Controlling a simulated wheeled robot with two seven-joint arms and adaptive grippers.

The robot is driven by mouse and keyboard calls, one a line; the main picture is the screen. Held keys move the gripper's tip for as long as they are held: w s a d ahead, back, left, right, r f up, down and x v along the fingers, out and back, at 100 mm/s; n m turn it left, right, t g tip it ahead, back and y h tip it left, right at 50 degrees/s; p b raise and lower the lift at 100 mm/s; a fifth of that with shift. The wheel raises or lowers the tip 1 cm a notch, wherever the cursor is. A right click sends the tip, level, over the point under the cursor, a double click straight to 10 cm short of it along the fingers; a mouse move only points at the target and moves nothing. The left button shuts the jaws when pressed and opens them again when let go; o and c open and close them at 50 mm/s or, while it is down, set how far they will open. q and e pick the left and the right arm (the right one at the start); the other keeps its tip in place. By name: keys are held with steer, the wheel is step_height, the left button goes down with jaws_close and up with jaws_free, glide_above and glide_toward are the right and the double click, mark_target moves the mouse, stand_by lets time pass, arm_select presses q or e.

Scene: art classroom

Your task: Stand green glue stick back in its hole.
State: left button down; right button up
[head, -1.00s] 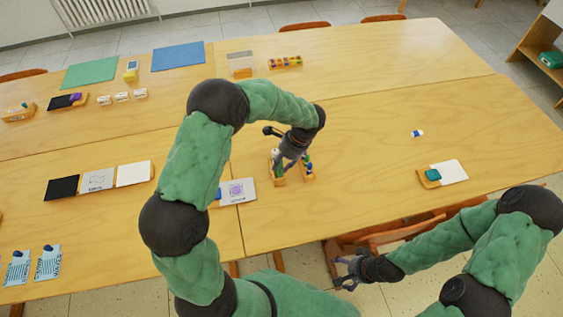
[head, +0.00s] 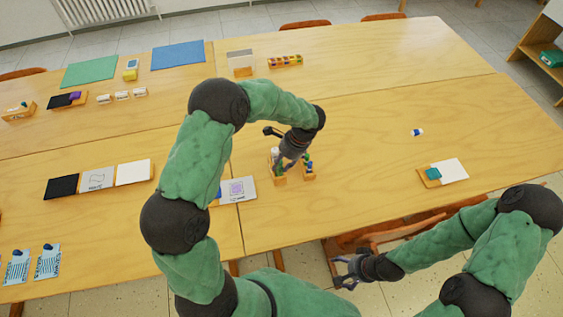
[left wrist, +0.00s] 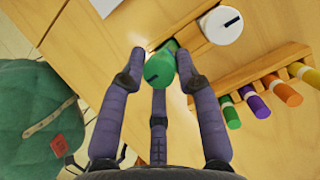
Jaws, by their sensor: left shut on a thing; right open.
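The green glue stick (left wrist: 159,71) is between the fingertips of my left gripper (left wrist: 161,75), which is shut on it. I see its round green end with a dark mark, facing the camera. Behind it a wooden holder (left wrist: 191,38) shows; whether the stick's lower end is in a hole is hidden. A white glue stick (left wrist: 222,25) with a dark mark stands in the same holder, to the right. In the head view my left gripper (head: 284,164) is over this holder (head: 279,180). My right gripper (head: 347,273) is open and empty near the table's front edge.
A blue-and-white eraser (head: 417,132) and a tray with a teal block (head: 434,173) lie right. The table between is clear.

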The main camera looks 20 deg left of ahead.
arm_select(q)
steer(key=shift+f, duration=0.3)
stand_by(0.6)
steer(key=c, duration=0.8)
jaws_free()
steer(key=shift+o, duration=1.1)
steer(key=shift+r, duration=0.1)
steer(key=shift+r+p, duration=2.35)
steer(key=shift+r, duration=0.6)
steer(key=shift+f, duration=0.1)
